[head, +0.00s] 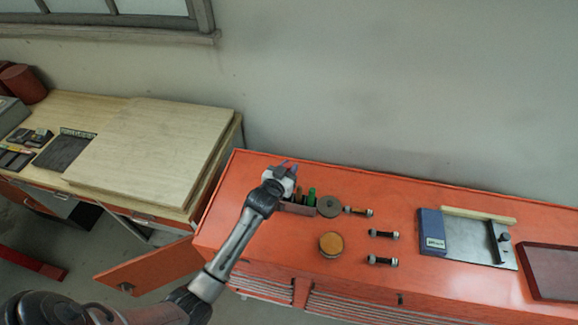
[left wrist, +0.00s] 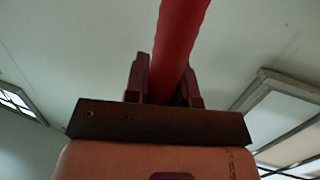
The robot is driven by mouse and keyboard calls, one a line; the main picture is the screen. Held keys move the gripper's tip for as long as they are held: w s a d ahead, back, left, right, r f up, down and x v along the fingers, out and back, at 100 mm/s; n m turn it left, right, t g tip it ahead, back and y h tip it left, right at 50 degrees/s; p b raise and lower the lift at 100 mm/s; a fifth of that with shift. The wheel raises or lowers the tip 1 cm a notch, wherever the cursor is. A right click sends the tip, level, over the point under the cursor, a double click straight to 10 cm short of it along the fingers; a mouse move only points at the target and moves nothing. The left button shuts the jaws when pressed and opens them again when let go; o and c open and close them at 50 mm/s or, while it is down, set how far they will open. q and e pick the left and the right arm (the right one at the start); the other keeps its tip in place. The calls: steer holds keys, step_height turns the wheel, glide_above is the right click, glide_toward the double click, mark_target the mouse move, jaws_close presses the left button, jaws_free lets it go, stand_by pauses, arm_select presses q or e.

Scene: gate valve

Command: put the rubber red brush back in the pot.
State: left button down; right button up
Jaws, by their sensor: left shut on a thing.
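My left gripper (head: 284,170) is above the back left part of the red cabinet top. In the left wrist view its fingers (left wrist: 165,82) are shut on a smooth red handle (left wrist: 178,40), which I take to be the red brush. The handle runs up out of the picture, so its far end is hidden. In the head view I cannot make out the brush clearly at the gripper. A small reddish-brown holder (head: 297,209) with upright things in it, one of them green (head: 311,196), stands just below the gripper and is partly covered by it. My right gripper is not in view.
A grey disc (head: 329,207), an orange-topped round tin (head: 330,243) and several small dark-ended cylinders (head: 383,234) lie right of the holder. A blue box (head: 431,232) is farther right. A wooden bench (head: 150,150) stands left. The wall is behind.

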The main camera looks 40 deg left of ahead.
arm_select(q)
step_height(320, 180, down, 9)
steer(key=b, duration=0.5)
steer(key=shift+r, duration=0.2)
stand_by(0.4)
steer(key=c, duration=0.9)
jaws_free()
steer(key=shift+o, duration=0.2)
steer(key=b+v, duration=0.1)
steer(key=v, duration=1.2)
steer(key=shift+s, duration=0.45)
